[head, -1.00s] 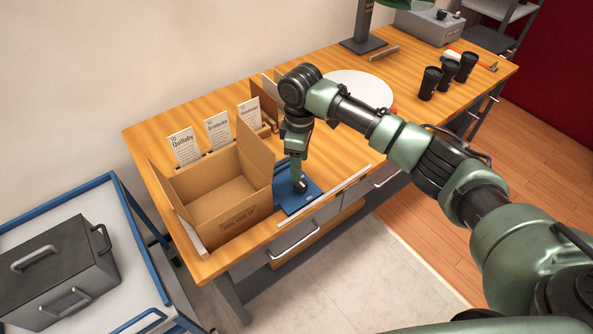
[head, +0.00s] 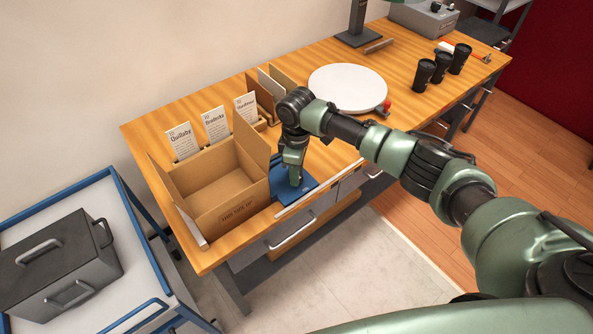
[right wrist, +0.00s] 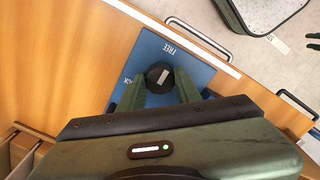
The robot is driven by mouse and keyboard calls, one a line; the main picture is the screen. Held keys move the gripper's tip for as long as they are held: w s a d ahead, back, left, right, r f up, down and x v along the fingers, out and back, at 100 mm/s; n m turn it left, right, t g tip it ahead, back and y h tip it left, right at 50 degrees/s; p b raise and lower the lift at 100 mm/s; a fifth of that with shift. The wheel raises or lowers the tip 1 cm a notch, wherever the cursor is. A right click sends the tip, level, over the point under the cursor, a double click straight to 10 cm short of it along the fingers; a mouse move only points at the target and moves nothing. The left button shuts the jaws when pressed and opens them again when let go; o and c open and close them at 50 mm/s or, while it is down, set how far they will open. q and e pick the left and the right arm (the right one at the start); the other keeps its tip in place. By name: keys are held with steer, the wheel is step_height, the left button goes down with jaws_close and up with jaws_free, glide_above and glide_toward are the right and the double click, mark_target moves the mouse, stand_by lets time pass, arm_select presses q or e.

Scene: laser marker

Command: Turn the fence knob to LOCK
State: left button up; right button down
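The fence knob (right wrist: 158,76) is a black round knob with a pale pointer mark, on a blue plate (right wrist: 200,70). In the right wrist view the plate reads FREE at its top edge, upside down, and a partly covered LOCK label shows at the left. The pale mark points roughly toward FREE. My right gripper (right wrist: 160,86) is down at the plate with one green finger on each side of the knob, apart from it as far as I can see. In the head view the gripper (head: 294,178) hides the knob on the blue plate (head: 306,188). My left gripper is out of view.
An open cardboard box (head: 228,207) stands close left of the plate. Name cards (head: 214,124) stand behind it. A white round disc (head: 347,87) lies beyond my wrist, and black cups (head: 424,75) stand farther right. A drawer handle (right wrist: 198,38) lies past the bench edge.

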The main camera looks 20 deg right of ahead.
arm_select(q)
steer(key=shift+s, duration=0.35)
arm_select(e)
steer(key=n, duration=0.4)
steer(key=shift+p, duration=0.3)
steer(key=n, duration=0.3)
steer(key=shift+n, duration=0.3)
steer(key=n, duration=0.3)
steer(key=shift+n, duration=0.3)
steer(key=n+b, duration=0.1)
steer(key=n, duration=0.5)
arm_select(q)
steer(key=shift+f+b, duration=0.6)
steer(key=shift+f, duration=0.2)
arm_select(e)
steer(key=n, duration=0.6)
steer(key=shift+n, duration=0.3)
steer(key=c, duration=1)
jaws_free()
